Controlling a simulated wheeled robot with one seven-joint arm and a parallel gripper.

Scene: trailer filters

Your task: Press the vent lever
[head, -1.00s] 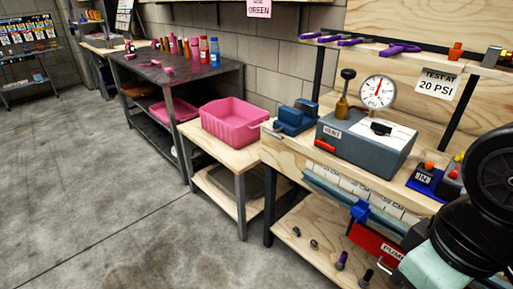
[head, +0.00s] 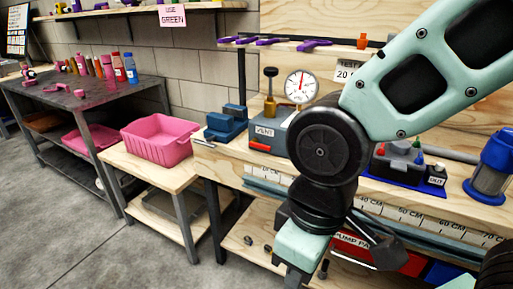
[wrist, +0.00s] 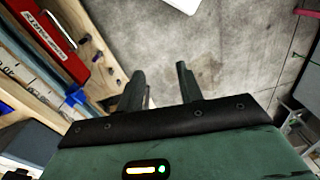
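The vent lever (head: 260,145) is a small red bar on the front of the grey test box (head: 262,120), just below the VENT label (head: 265,132). A round white gauge (head: 301,86) and a brass plunger with a black knob (head: 270,92) stand on the box. My arm covers the right part of the box. My gripper (wrist: 161,88) is open and empty in the wrist view, its two dark fingers apart above the floor. In the head view it hangs low in front of the bench, apart from the lever, its fingers not clearly shown.
A blue vise (head: 226,122) sits left of the box. A pink bin (head: 158,140) stands on the lower table. A blue tray (head: 395,172) and a blue-capped canister (head: 492,165) are at the right. The red parts drawer (wrist: 48,38) is left of my fingers in the wrist view.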

